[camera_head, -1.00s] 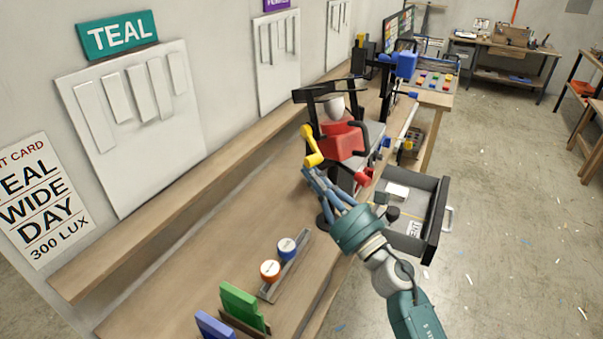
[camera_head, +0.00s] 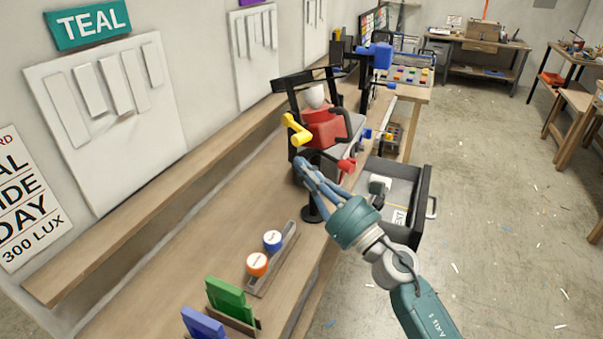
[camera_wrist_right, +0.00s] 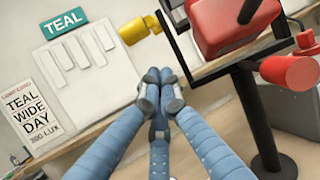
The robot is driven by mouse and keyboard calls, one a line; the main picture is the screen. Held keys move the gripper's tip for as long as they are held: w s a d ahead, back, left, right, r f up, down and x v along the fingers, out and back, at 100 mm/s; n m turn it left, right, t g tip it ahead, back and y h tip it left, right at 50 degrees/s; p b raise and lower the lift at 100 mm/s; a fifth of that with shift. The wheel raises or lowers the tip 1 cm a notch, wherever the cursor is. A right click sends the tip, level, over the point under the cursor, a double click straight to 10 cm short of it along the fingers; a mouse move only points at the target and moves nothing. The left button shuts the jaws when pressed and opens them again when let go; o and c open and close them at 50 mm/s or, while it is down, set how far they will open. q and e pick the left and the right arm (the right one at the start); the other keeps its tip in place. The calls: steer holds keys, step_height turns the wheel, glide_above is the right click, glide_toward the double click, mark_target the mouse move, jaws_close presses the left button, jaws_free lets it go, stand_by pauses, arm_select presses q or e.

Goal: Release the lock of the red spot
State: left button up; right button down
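The red spot (camera_head: 324,134) is a red lamp body held in a black frame on a stand at the bench edge. A yellow crank handle (camera_head: 297,131) sticks out on its left, and a red knob (camera_head: 347,165) sits low on its right. My right gripper (camera_head: 304,168) is below the yellow handle and left of the red knob, apart from the knob. In the right wrist view its blue fingers (camera_wrist_right: 157,78) meet at the tips with nothing visible between them. That view also shows the red knob (camera_wrist_right: 289,70) and the yellow handle (camera_wrist_right: 140,28). My left gripper is out of view.
A grey rail (camera_head: 270,262) with orange and blue round pieces and green and blue blocks (camera_head: 228,298) lie on the near bench. The bench left of the lamp is clear.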

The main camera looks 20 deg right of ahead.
arm_select(q)
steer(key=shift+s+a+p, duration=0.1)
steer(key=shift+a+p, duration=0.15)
steer(key=shift+p, duration=0.5)
arm_select(e)
steer(key=s+d+r, duration=0.2)
steer(key=s+r, duration=0.3)
steer(key=s, duration=0.2)
steer(key=shift+s+d+r, duration=0.15)
steer(key=shift+s, duration=0.15)
